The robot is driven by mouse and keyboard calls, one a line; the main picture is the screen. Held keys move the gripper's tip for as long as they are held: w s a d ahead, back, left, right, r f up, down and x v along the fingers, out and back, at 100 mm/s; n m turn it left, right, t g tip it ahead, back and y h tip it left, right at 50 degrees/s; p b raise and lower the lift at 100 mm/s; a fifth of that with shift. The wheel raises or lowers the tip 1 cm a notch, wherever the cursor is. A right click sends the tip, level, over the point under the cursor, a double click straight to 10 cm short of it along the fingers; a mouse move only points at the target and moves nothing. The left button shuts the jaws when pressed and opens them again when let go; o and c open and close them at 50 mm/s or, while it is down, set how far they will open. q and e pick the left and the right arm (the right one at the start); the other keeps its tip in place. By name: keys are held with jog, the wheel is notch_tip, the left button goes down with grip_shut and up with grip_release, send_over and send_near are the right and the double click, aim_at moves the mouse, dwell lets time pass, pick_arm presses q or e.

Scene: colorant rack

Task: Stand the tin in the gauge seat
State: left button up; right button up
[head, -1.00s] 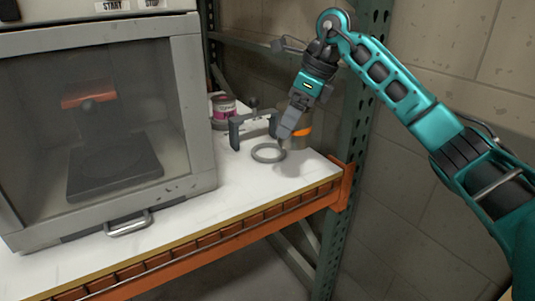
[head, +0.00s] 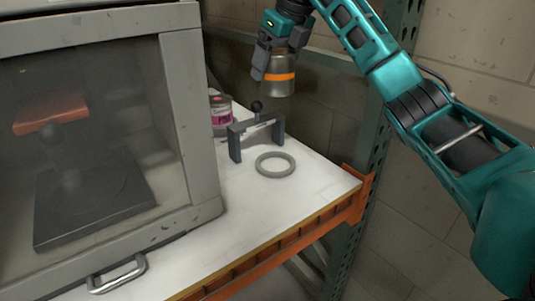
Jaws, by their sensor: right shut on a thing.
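My right gripper (head: 263,62) is shut on the tin (head: 280,87), a metal can with an orange band. It holds the tin upright in the air, above and a little behind the grey ring (head: 276,155) on the white shelf. The ring looks like the gauge seat; it lies flat and empty. A dark grey bridge-shaped gauge frame (head: 235,149) with a black ball knob stands just behind and left of the ring. The tin is clear of both. My left gripper is not in view.
A second can with a pink label (head: 221,109) stands behind the frame, beside the cabinet. The large grey cabinet (head: 190,130) with a window fills the left. A rack upright (head: 385,125) stands at right. The white shelf (head: 235,220) is bare in front of the ring.

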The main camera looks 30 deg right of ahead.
jog(key=shift+w+r, duration=0.1)
jog(key=shift+f+b, duration=1.05)
jog(key=shift+f, duration=8.95)
jog(key=o, duration=1.6)
jog(key=shift+f, duration=0.1)
